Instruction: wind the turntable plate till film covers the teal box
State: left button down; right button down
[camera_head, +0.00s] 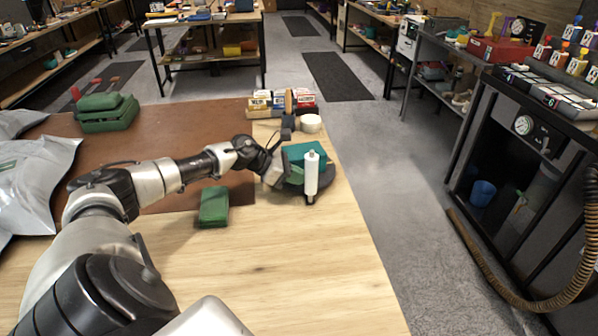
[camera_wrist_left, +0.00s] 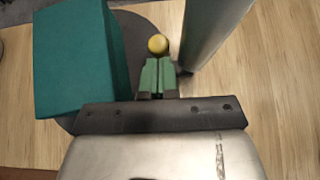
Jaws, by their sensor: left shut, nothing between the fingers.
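The teal box (camera_head: 303,152) stands on the dark round turntable plate (camera_head: 292,184) near the table's right edge. A white upright film roll (camera_head: 311,178) stands in front of it. In the left wrist view the teal box (camera_wrist_left: 72,60) is at the left and the film roll (camera_wrist_left: 212,30) at the upper right. I cannot make out film on the visible teal faces. My left gripper (camera_wrist_left: 157,64) has green fingertips that are shut, with nothing between them. A yellow round knob (camera_wrist_left: 158,44) is just beyond the tips; contact is unclear. My right gripper is out of view.
A green block (camera_head: 214,206) lies on the wooden table left of the plate. Small coloured boxes (camera_head: 283,102) and a white roll (camera_head: 310,123) stand behind. Grey bags (camera_head: 35,180) and a green case (camera_head: 106,112) are at the left. The front table is clear.

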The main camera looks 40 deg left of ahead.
pick_arm(q)
jog(key=shift+w+d, duration=0.15)
jog(key=shift+w, duration=0.05)
jog(key=shift+w+d+r+p, duration=0.1)
jog(key=shift+d+p, duration=0.1)
jog(key=shift+p, duration=0.45)
jog(key=shift+w+d+n+t+y+p, duration=0.25)
jog(key=shift+d+n+t+y+p, duration=0.1)
jog(key=shift+n+t+y+p, duration=0.3)
jog(key=shift+f, duration=0.2)
jog(key=shift+a, duration=0.1)
